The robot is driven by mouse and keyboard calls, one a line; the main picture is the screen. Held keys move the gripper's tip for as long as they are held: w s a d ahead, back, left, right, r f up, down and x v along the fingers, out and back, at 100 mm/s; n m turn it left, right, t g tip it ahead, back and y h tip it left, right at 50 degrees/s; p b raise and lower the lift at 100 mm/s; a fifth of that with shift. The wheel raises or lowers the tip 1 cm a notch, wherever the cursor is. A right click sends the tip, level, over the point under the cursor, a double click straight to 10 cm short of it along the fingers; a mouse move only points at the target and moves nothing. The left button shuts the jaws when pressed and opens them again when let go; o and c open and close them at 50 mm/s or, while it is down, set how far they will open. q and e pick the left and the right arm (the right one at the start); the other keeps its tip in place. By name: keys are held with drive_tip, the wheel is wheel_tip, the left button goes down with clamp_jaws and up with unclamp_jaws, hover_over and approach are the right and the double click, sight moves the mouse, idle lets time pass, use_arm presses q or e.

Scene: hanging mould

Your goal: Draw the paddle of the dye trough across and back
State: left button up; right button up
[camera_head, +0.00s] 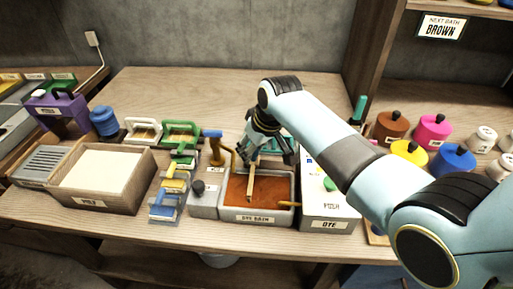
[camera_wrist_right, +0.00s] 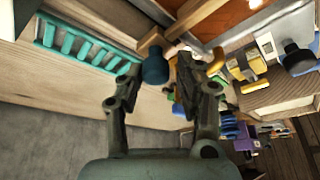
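The dye trough (camera_head: 257,218), labelled DYE BATH, stands near the table's front edge and holds orange-brown dye. Its pale wooden paddle (camera_head: 250,185) leans in the dye, its upper end beneath my right gripper (camera_head: 266,150). In the right wrist view, the fingers of my right gripper (camera_wrist_right: 165,70) stand apart on either side of a dark blue knob (camera_wrist_right: 155,68) by a wooden bar (camera_wrist_right: 152,42). No firm contact with the knob shows. The orange dye (camera_wrist_right: 228,18) shows at the top there. My left gripper is in neither view.
A white DYE box (camera_head: 328,212) stands right of the trough, a grey block with a dark knob (camera_head: 198,188) left of it. A brass post with a blue top (camera_head: 213,135) rises behind. Coloured lidded pots (camera_head: 432,131) stand right.

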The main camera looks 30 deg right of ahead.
drive_tip(key=shift+o, duration=0.9)
drive_tip(key=shift+w, duration=0.1)
drive_tip(key=v, duration=1.2)
